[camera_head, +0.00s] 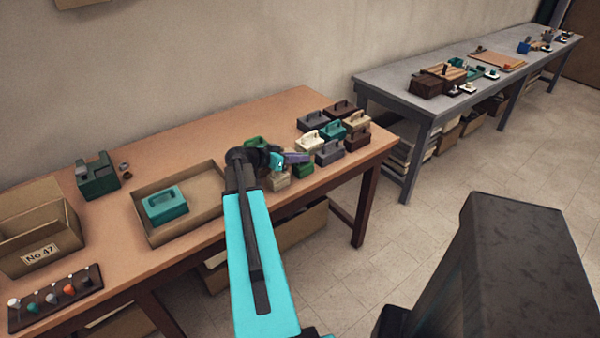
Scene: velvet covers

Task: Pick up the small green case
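Several small handled cases stand at the right end of the brown table (230,128). One green case (254,142) shows behind my arm, partly hidden. Another green case (304,170) shows just below my gripper, mostly covered. My gripper (300,158) is over this group, pointing right, with purple-grey fingers. Its fingers are too small and overlapped to tell open from shut, and I cannot tell whether it touches a case.
White, teal, grey, brown and tan cases (331,130) crowd around the gripper. A teal case (165,205) sits in a shallow cardboard tray (208,180). A dark green box (97,178), an open carton (40,225) and a knob strip (55,300) are left. A grey table (385,88) stands behind right.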

